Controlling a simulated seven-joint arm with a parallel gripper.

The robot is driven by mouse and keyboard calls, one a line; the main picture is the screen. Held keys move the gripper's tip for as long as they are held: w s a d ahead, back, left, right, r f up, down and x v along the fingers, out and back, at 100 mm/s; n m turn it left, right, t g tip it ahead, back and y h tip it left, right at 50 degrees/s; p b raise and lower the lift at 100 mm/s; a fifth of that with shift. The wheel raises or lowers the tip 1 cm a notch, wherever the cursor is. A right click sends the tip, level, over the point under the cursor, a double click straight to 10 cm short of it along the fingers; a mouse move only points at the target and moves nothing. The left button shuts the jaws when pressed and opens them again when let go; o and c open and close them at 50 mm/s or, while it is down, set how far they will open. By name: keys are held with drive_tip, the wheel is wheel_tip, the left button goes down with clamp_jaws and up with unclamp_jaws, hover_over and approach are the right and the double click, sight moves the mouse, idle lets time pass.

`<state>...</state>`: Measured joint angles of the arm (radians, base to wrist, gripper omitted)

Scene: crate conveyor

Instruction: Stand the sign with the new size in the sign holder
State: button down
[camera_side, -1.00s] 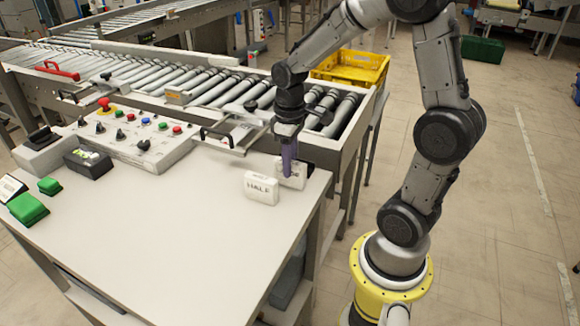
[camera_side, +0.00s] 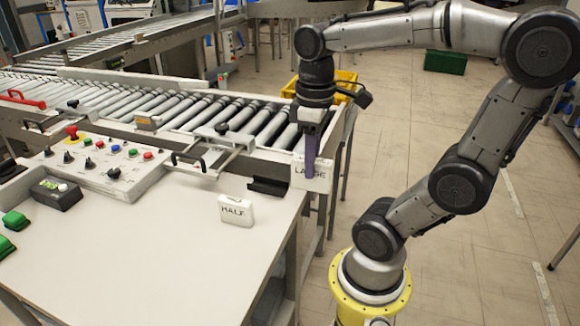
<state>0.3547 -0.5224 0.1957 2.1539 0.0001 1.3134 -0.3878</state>
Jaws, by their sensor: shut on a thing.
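My gripper (camera_side: 310,170), with purple fingers, points down and is shut on a white sign lettered LARGE (camera_side: 325,180); one finger hides part of its lettering. The sign is upright, at the right edge of the table and to the right of the black sign holder (camera_side: 268,188). The holder is low, with no sign standing in it. A second white sign, lettered HALF (camera_side: 236,211), stands on the table in front of the holder and to its left.
The control panel (camera_side: 105,165) with knobs and buttons, a small black box (camera_side: 57,193) and green blocks (camera_side: 15,220) are on the left. The roller conveyor (camera_side: 190,110) runs behind. A yellow crate (camera_side: 345,78) is beyond my gripper. The table's front is clear.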

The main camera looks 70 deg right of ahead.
drive_tip(key=w+d, duration=0.3)
drive_tip(key=d, duration=0.2)
hover_over(268, 186)
drive_tip(key=a, duration=0.1)
drive_tip(key=shift+s+f, duration=0.2)
drive_tip(key=shift+f, duration=5.9)
drive_tip(key=shift+f, duration=0.2)
drive_tip(key=c, duration=0.7)
unclamp_jaws()
drive_tip(key=shift+o, duration=0.2)
drive_tip(key=shift+r, duration=0.1)
